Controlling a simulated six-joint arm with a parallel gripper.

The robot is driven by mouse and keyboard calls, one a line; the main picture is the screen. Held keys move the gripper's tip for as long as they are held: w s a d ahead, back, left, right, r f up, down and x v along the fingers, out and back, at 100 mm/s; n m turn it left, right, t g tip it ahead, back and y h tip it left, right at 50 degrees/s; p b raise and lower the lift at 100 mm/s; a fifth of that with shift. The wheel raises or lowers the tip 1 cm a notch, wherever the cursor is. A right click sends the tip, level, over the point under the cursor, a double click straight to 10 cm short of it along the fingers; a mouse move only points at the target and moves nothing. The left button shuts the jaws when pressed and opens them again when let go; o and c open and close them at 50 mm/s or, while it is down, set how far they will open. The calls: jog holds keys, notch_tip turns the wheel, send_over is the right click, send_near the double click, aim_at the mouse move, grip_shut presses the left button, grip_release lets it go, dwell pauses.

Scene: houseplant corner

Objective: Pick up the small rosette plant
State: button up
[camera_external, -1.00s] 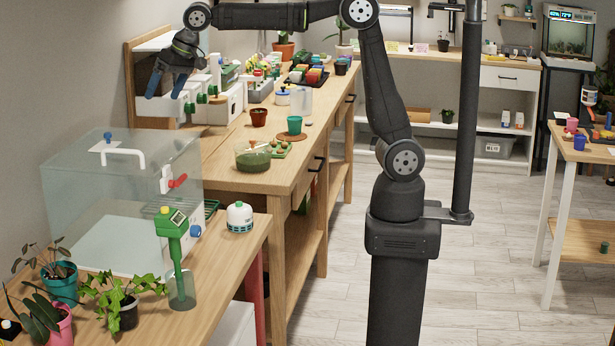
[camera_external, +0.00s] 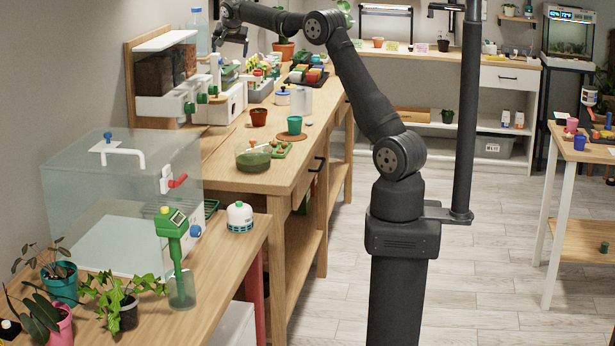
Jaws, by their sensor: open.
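I cannot make out for certain which plant is the small rosette plant. My gripper (camera_external: 232,44) is at the upper left, over the far left part of the long wooden bench, near the wall rack. It is open, small and dark in the picture, and I see nothing held in it. It is far from both of these plants.
The long wooden bench (camera_external: 225,172) carries a brown pot (camera_external: 259,117), a teal pot (camera_external: 295,125), a green-filled bowl (camera_external: 253,157) and colourful trays. A clear box (camera_external: 125,195) and leafy potted plants stand at the front left. A wall rack (camera_external: 165,75) is close to my gripper.

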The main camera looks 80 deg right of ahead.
jog(key=s+d+f+n+g, duration=0.1)
jog(key=s+d+f, duration=0.2)
jog(key=d+f, duration=0.3)
jog(key=s+d+f+g, duration=0.1)
jog(key=s+d+f, duration=0.2)
jog(key=d+f, duration=0.35)
send_over(259, 118)
jog(key=shift+y, duration=0.4)
jog(key=f, duration=1.1)
jog(key=shift+w+a+f, duration=0.2)
jog(key=shift+w+f, duration=0.15)
jog(key=shift+d+x, duration=0.15)
jog(key=shift+x, duration=1.3)
jog(key=shift+d+x, duration=0.15)
jog(key=shift+x, duration=1.35)
jog(key=shift+s+a+r, duration=0.1)
jog(key=shift+r, duration=0.05)
jog(key=c, duration=1.1)
jog(key=shift+r, duration=0.1)
